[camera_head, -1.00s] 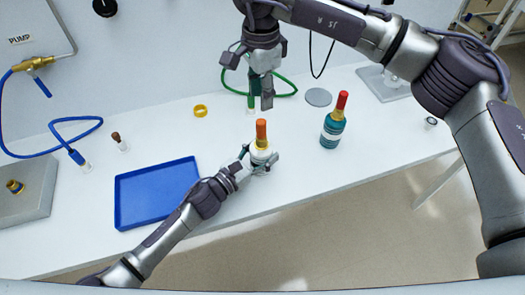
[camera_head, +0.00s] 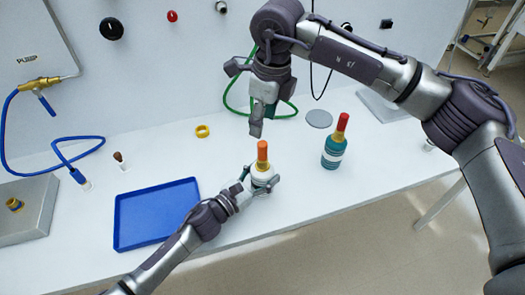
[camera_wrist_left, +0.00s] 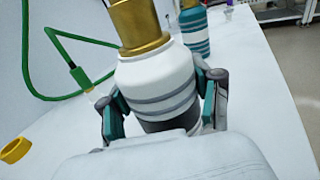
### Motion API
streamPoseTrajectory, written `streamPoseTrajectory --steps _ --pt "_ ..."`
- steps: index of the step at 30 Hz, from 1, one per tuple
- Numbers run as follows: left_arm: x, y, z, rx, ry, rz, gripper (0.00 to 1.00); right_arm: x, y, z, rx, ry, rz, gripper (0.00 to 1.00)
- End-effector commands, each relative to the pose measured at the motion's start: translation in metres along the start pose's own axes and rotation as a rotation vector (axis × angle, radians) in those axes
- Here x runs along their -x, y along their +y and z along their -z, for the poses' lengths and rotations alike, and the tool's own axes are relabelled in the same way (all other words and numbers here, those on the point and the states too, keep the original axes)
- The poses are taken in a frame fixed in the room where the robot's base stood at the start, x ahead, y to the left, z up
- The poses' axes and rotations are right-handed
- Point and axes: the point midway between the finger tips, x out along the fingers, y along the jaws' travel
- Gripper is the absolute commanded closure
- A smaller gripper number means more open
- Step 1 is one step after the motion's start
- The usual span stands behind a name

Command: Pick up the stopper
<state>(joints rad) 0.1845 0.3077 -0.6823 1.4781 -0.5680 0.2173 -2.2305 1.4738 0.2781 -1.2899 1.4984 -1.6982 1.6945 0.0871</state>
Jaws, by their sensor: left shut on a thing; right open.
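An orange stopper (camera_head: 262,151) stands upright in the gold neck of a white bottle (camera_head: 266,180). My left gripper (camera_head: 260,184) is shut around the bottle's body. The left wrist view shows the white bottle (camera_wrist_left: 160,80) with grey bands between the two fingers, and its gold neck (camera_wrist_left: 138,25); the stopper is out of that view. My right gripper (camera_head: 260,120) is open, pointing down just above the stopper. One finger's tip is close to the stopper's top in the picture; whether they touch cannot be told.
A teal bottle with a red top (camera_head: 333,145) stands to the right. A blue tray (camera_head: 125,241) lies at the left, a yellow ring (camera_head: 202,131) behind. A grey disc (camera_head: 319,118) and green hose (camera_head: 229,105) lie at the back. A small brown-topped vial (camera_head: 119,160) stands left.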

Motion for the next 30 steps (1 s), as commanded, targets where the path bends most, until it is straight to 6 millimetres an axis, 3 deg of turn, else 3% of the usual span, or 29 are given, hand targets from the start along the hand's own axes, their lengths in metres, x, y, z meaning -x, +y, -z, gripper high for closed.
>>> streamPoseTrajectory --steps 9,17,25,30 --pt "0.0 0.0 0.0 0.0 0.0 0.0 0.81 -0.053 0.0 0.001 -0.006 0.002 -0.003 0.44" --pt "0.0 0.0 0.0 0.0 0.0 0.0 0.81 -0.069 -0.001 0.002 -0.006 0.002 -0.002 0.44" --pt "0.0 0.0 0.0 0.0 0.0 0.0 0.81 -0.107 -0.005 0.006 -0.006 0.004 -0.003 0.44" --pt "0.0 0.0 0.0 -0.001 0.0 0.0 0.81 -0.114 -0.005 0.006 -0.004 0.001 -0.001 0.44"
